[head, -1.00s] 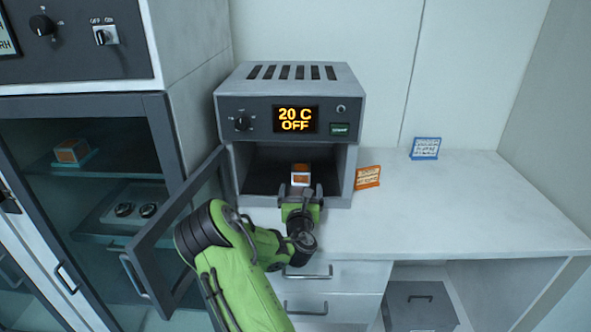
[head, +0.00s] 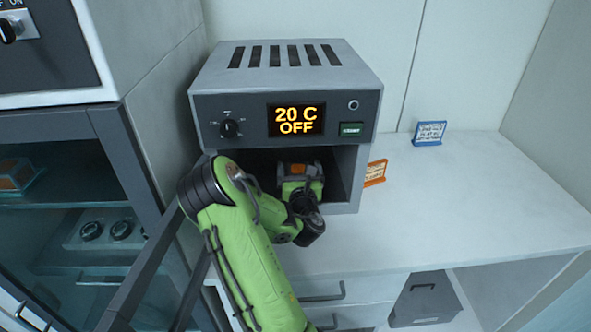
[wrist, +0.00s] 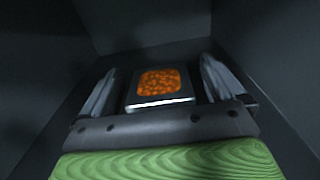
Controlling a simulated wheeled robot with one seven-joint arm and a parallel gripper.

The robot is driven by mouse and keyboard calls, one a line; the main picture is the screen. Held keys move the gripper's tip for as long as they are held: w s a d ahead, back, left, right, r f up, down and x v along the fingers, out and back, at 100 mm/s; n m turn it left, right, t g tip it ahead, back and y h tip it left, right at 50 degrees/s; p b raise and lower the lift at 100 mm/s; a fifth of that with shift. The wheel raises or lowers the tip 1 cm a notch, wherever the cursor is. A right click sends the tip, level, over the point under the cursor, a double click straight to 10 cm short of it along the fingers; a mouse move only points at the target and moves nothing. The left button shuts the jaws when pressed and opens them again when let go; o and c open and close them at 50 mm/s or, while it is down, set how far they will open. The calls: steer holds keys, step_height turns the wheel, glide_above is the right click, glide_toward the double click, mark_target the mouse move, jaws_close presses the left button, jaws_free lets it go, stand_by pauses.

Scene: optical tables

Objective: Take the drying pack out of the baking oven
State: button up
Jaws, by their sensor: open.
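The baking oven (head: 283,85) stands on the bench with its door (head: 165,255) swung open to the left. Its display reads 20 C OFF. The drying pack (wrist: 160,88), a small box with an orange bead window on top, lies inside the oven. In the head view only its orange top (head: 298,169) shows above my wrist. My gripper (wrist: 160,90) is inside the oven chamber, open, with one finger on each side of the pack. A gap shows between the pack and each finger. In the head view my wrist hides the fingers.
An orange sign (head: 375,173) stands just right of the oven, and a blue sign (head: 429,133) farther back. The bench top (head: 480,200) on the right is clear. A glass-fronted cabinet (head: 75,220) stands left, close to the open oven door.

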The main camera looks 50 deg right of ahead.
steer(key=shift+a, duration=0.15)
steer(key=c, duration=1.1)
steer(key=shift+r, duration=0.1)
steer(key=shift+c, duration=0.2)
